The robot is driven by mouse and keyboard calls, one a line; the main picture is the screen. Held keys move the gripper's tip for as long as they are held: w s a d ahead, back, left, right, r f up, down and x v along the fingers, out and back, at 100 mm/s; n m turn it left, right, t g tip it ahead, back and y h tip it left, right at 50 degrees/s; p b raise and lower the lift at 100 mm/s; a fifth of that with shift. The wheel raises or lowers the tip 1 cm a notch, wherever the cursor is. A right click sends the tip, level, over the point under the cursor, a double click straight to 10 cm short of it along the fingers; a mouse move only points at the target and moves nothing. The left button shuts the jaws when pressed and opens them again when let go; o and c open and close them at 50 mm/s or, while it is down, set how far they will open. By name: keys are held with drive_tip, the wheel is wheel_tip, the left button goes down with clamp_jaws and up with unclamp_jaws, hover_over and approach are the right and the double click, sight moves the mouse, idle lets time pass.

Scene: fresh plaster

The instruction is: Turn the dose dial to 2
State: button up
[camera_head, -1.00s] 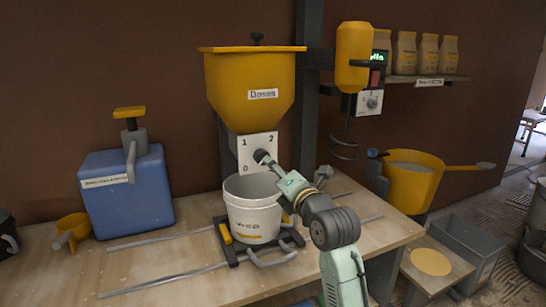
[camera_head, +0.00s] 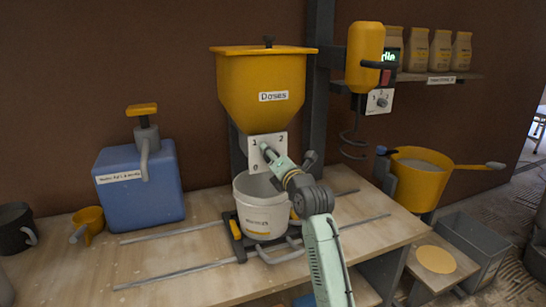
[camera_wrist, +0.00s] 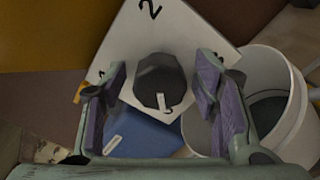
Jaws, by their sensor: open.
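The yellow dosing hopper (camera_head: 262,75) has a white dial plate (camera_head: 277,139) marked 0, 1 and 2 on its front. My gripper (camera_head: 267,151) is at this plate and hides the knob in the head view. In the wrist view, the dark dial knob (camera_wrist: 160,80) sits between the fingers of my open gripper (camera_wrist: 160,88), with a gap visible on both sides. A white pointer mark on the knob faces the bottom of the wrist view, away from the printed 2 at the top.
A white bucket (camera_head: 263,212) stands right below the dial, close to my gripper. A blue container (camera_head: 140,190) with a pump is to the left. A dark post (camera_head: 318,100), a yellow mixer (camera_head: 364,55) and a yellow pan (camera_head: 420,183) are to the right.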

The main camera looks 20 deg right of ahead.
drive_tip(key=c, duration=1.2)
drive_tip(key=shift+o, duration=0.2)
